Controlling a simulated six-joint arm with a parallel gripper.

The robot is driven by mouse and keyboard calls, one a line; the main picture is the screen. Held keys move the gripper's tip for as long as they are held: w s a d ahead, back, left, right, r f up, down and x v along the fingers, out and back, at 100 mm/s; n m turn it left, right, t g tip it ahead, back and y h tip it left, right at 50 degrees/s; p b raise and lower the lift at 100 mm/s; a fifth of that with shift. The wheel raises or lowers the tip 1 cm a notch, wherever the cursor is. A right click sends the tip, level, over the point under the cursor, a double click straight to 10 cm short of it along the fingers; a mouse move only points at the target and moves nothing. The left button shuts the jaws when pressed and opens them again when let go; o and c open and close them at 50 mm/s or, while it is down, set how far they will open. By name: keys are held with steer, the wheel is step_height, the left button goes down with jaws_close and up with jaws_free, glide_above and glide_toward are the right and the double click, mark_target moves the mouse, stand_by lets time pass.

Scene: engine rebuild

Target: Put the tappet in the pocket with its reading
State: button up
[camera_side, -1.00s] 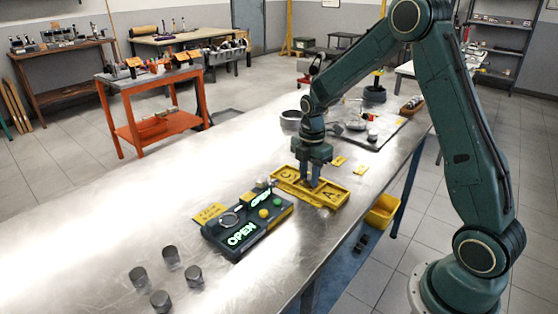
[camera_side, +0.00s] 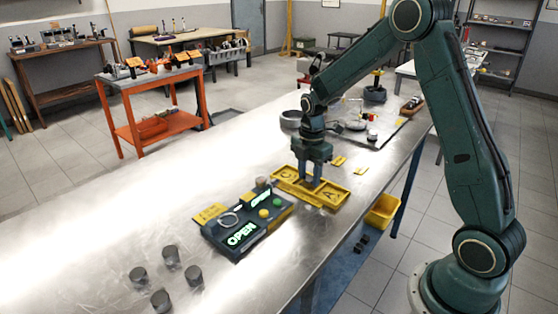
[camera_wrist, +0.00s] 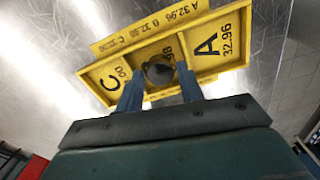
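The yellow tray (camera_side: 334,194) lies on the steel bench, and it also shows in the wrist view (camera_wrist: 232,44). Its end pockets are marked C and A, with 32.96 under A. A dark round tappet (camera_wrist: 158,72) is at the middle pocket, whose letter is hidden. My gripper (camera_side: 313,183) points down over that pocket. In the wrist view my fingers (camera_wrist: 159,70) stand on either side of the tappet with a narrow gap showing, so they look open. The tappet's depth in the pocket is hard to tell.
A dark gauge box (camera_side: 232,241) with green OPEN displays and coloured buttons stands left of the tray. Several dark tappets (camera_side: 170,257) stand at the front left. A yellow bin (camera_side: 383,212) hangs by the bench's right edge.

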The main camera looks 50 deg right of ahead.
mark_target(309, 178)
step_height(309, 178, up, 12)
steer(key=shift+f, duration=0.15)
stand_by(0.4)
stand_by(0.5)
steer(key=s+a+r+m+t, duration=0.3)
steer(key=s+a+r+m, duration=0.55)
steer(key=s, duration=0.25)
steer(key=s+a+m+t, duration=0.2)
steer(key=s+a+m, duration=0.2)
steer(key=s, duration=0.9)
steer(key=shift+f+m+t, duration=0.3)
steer(key=shift+f+m, duration=0.05)
steer(key=shift+m, duration=1.5)
